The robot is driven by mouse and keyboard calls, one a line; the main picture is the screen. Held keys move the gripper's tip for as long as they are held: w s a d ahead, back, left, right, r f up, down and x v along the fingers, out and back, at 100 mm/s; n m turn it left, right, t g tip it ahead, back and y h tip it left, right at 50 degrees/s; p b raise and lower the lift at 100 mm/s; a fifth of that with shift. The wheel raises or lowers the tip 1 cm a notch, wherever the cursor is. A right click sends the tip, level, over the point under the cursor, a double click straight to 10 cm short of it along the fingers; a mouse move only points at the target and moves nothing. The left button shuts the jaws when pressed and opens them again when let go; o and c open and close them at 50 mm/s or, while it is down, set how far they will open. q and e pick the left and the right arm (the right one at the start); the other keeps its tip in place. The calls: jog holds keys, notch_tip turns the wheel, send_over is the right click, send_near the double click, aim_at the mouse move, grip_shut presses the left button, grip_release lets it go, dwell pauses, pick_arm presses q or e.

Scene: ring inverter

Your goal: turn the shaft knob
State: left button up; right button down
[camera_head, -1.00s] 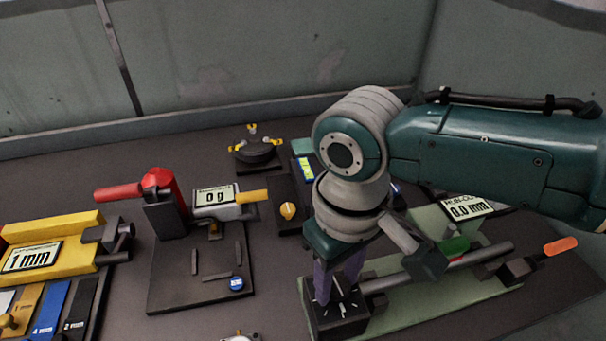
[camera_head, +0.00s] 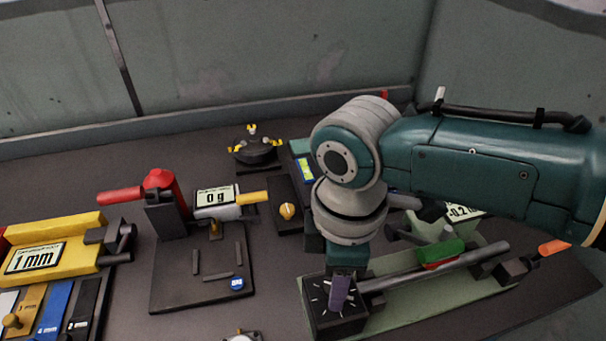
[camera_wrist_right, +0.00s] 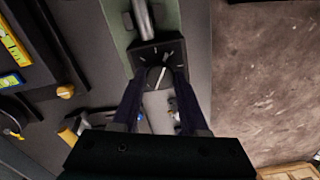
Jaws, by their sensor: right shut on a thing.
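The shaft knob (camera_wrist_right: 159,77) is a dark round knob with a white pointer line, on the end block (camera_head: 322,310) of the green-based device. White tick marks ring it on the block's top. My right gripper (camera_head: 338,295) comes down onto the knob, and its purple fingers hide most of it in the head view. In the wrist view its two fingers (camera_wrist_right: 156,88) stand on both sides of the knob, closed on it. A shaft (camera_head: 440,266) runs right from the block. The device's display (camera_head: 464,211) is partly covered by my arm and reads about -0.2. My left gripper is not in view.
A black plate with a red-handled press (camera_head: 160,190) and a "0 g" display (camera_head: 215,197) stands left of my right gripper. An orange handle (camera_head: 553,247) sticks out at the right end of the device.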

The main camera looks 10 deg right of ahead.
jog(key=n, duration=0.4)
jog(key=shift+n, duration=1)
jog(key=shift+a, duration=0.1)
jog(key=shift+r, duration=0.1)
jog(key=shift+c, duration=2.2)
grip_release()
notch_tip(320, 180, up, 10)
jog(key=p, duration=0.1)
